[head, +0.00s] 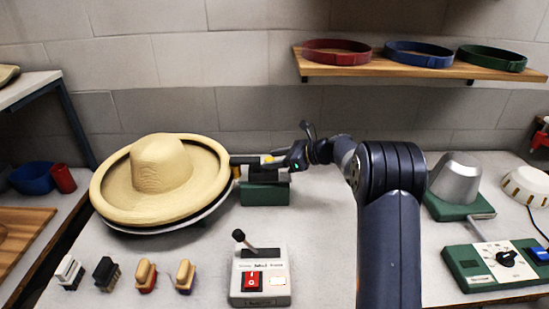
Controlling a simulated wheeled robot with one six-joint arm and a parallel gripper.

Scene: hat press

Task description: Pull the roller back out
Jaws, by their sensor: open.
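The roller unit has a green base (264,193) and a dark upper part (262,174). It stands just right of the straw hat (160,165), which rests on a round pale support. A dark bar (244,160) from the unit reaches left to the hat's brim edge, with a small yellow piece there. Another small yellow piece (268,158) shows at the top of the unit. My gripper (283,162) is open, pointing left, at the unit's upper right. Whether its fingers touch the unit or stand around part of it is too small to tell.
A control box (260,275) with a lever and red switch stands in front. Several brushes (145,276) lie front left. A metal dome (456,178) and a green dial box (497,266) are on the right. A shelf (345,70) with hat bands hangs above.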

